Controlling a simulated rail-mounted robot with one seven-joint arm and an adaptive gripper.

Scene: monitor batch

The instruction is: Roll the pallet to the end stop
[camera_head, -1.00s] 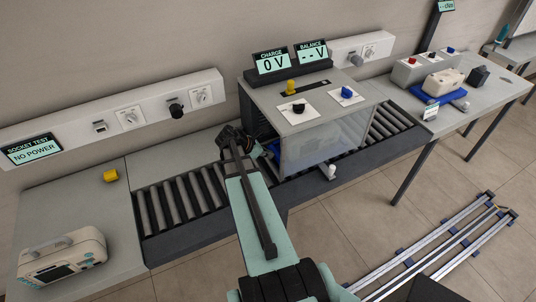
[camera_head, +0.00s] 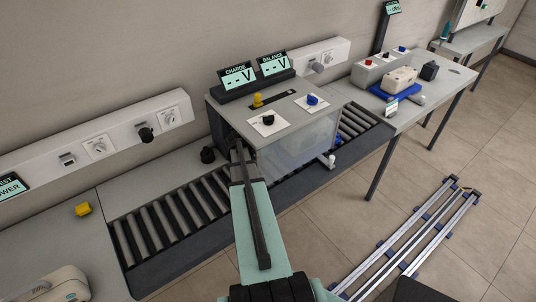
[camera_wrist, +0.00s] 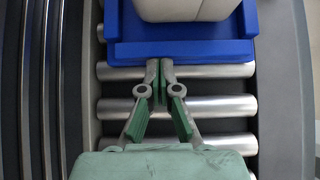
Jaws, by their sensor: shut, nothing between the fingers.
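The blue pallet (camera_wrist: 180,52) lies on the silver rollers in the wrist view, with a pale device (camera_wrist: 186,8) on it. My gripper (camera_wrist: 166,62) is shut and empty, its fingertips at the pallet's near edge; I cannot tell whether they touch. In the head view my gripper is hidden inside the grey test housing (camera_head: 228,108), with my arm entering its left opening. A small blue patch (camera_head: 338,141) shows at the housing's right end, perhaps part of the pallet. I cannot make out an end stop for certain.
The roller conveyor (camera_head: 160,225) runs through the housing, and its right stretch (camera_head: 358,120) looks clear. A clear panel (camera_head: 300,143) closes the housing's front. A right-hand table (camera_head: 440,95) holds another blue tray (camera_head: 384,94) with a pale device. A floor rail (camera_head: 410,235) lies at lower right.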

